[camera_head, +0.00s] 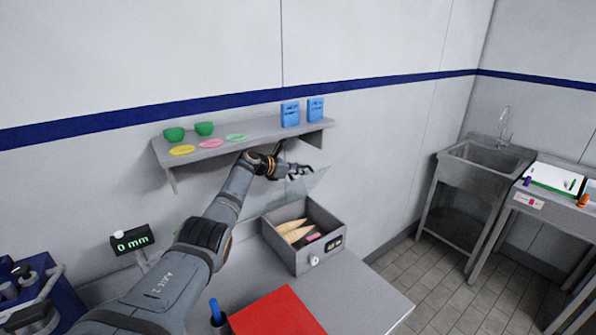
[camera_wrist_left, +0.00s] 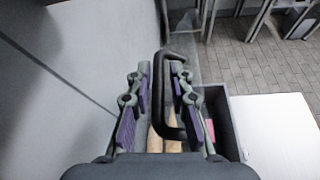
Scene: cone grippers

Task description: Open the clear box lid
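The grey box (camera_head: 330,228) stands on the workbench against the wall. Its clear lid (camera_head: 316,184) is raised and tilted up at the back, so the box is open on top. Tan cones (camera_head: 294,233) and a small pink item lie inside. My left gripper (camera_head: 302,171) is at the lid's upper part. In the left wrist view, its fingers (camera_wrist_left: 160,95) are spread apart with a dark bracket-shaped handle (camera_wrist_left: 160,110) between them. Whether a finger touches the handle is unclear. My right gripper is not in view.
A wall shelf (camera_head: 255,133) with green bowls, coloured discs and blue packs hangs just above my left gripper. A red mat (camera_head: 277,314), a pen cup and a "0 mm" display (camera_head: 132,240) are nearby. A sink (camera_head: 486,160) stands at right.

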